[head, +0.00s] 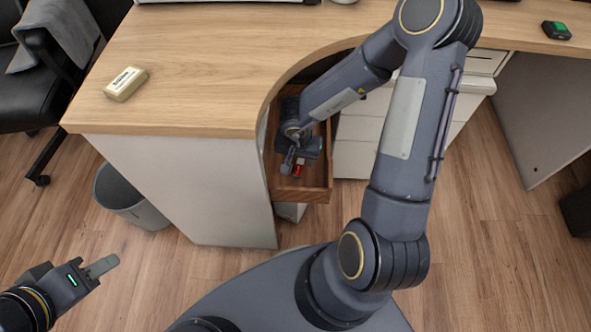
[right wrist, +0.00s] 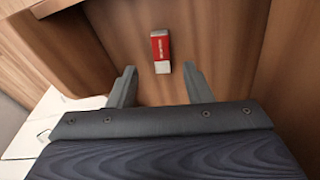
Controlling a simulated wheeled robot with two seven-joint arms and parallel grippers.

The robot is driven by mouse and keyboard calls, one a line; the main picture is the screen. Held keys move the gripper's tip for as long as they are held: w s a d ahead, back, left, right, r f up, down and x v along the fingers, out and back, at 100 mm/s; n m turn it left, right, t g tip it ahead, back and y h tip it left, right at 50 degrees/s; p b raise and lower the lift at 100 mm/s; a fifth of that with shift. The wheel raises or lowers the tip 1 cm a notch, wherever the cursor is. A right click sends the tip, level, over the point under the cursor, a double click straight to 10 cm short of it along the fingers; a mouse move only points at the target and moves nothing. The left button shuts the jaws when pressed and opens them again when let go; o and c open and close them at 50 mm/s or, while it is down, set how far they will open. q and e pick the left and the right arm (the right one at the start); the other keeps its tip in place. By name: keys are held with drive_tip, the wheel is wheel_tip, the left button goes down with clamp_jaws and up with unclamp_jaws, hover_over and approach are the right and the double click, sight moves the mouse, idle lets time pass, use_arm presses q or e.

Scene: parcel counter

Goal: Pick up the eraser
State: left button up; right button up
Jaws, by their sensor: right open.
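The eraser (right wrist: 161,50), a small block with a red sleeve and a white end, lies on the wooden floor of the open drawer. In the head view, red parts of it (head: 296,180) show beside my right gripper (head: 294,165), which reaches down into the drawer and partly hides it. In the right wrist view my right gripper (right wrist: 161,88) is open and empty. The eraser shows beyond the two fingertips, roughly between them, apart from both. My left gripper (head: 98,268) is over the floor at lower left, away from the counter; its opening is unclear.
The open drawer (head: 318,193) has wooden walls close around my right gripper, under the curved counter edge. A cream labelled block (head: 126,83) lies on the counter (head: 200,60). A grey bin (head: 130,195) stands left of the counter. A dark green-topped object (head: 556,30) is at far right.

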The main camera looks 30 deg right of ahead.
sight(299, 167)
drive_tip(key=f+b, duration=0.5)
drive_tip(key=shift+w+d+f, duration=0.2)
drive_tip(key=shift+w+d, duration=0.05)
drive_tip(key=shift+w, duration=0.15)
drive_tip(key=shift+r, duration=0.15)
clamp_jaws()
drive_tip(key=shift+r+p, duration=0.1)
drive_tip(key=shift+p, duration=0.2)
